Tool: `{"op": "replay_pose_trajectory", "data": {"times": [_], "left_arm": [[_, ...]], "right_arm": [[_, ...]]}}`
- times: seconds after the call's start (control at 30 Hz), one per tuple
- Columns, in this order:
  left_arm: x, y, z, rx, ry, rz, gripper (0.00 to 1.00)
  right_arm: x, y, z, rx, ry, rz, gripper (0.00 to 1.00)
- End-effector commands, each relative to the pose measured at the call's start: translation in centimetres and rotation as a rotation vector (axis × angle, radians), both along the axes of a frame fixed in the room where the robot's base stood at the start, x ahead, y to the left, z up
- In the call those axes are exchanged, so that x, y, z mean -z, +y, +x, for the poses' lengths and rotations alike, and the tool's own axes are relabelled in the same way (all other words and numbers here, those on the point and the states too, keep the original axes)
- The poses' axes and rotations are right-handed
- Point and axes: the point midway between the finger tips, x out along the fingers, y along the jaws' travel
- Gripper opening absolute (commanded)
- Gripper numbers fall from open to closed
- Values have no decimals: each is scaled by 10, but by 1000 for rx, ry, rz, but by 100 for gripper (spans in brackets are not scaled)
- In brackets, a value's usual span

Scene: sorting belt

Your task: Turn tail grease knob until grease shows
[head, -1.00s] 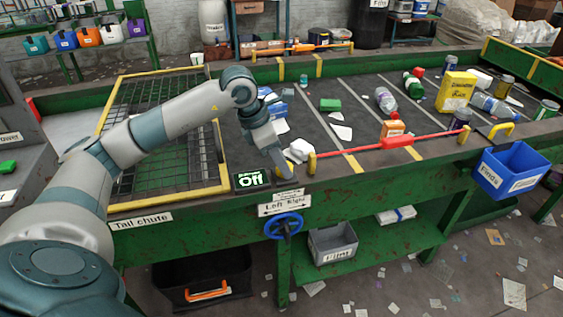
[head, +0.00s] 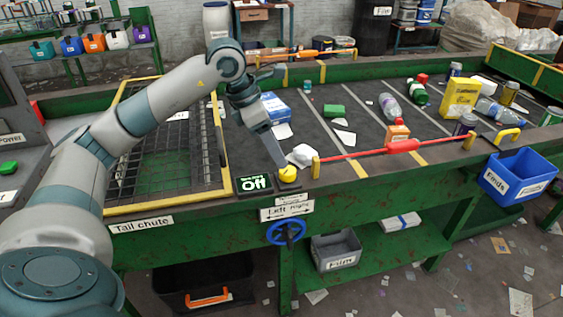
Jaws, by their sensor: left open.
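A round yellow knob (head: 288,174) sits on the belt's near edge, right of a small dark display (head: 254,184) that reads "Off"; its smaller top line is too small to read. I cannot read a label that names the knob as the grease knob, and I see no clear grease by it. My left gripper (head: 279,161) points down just above and behind the knob, open, with nothing seen between its fingers. I cannot tell whether a fingertip touches the knob. My right gripper is not in view.
A blue handwheel (head: 287,232) is below a "Left Right" sign (head: 286,210). A red pull bar (head: 402,146) runs along the near edge. The tail chute grid (head: 160,160) is at left. Bottles, cartons and scraps lie on the belt (head: 340,92). A blue bin (head: 518,172) hangs at right.

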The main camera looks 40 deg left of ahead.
Motion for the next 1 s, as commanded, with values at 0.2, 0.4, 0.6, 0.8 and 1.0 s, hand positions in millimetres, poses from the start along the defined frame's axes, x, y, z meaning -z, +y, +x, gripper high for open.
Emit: {"op": "replay_pose_trajectory", "data": {"times": [0.2, 0.4, 0.6, 0.8, 1.0], "left_arm": [[-42, 12, -13, -2, -5, 0, 54], [-75, 20, -23, -1, -4, -1, 54], [-95, 25, -29, 0, -1, 0, 54], [-100, 27, -31, 0, 0, 0, 54], [-100, 27, -31, 0, 0, 0, 54]], "right_arm": [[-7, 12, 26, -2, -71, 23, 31], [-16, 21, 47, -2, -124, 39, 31], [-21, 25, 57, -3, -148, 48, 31], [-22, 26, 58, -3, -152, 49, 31], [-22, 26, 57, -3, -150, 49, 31]]}}
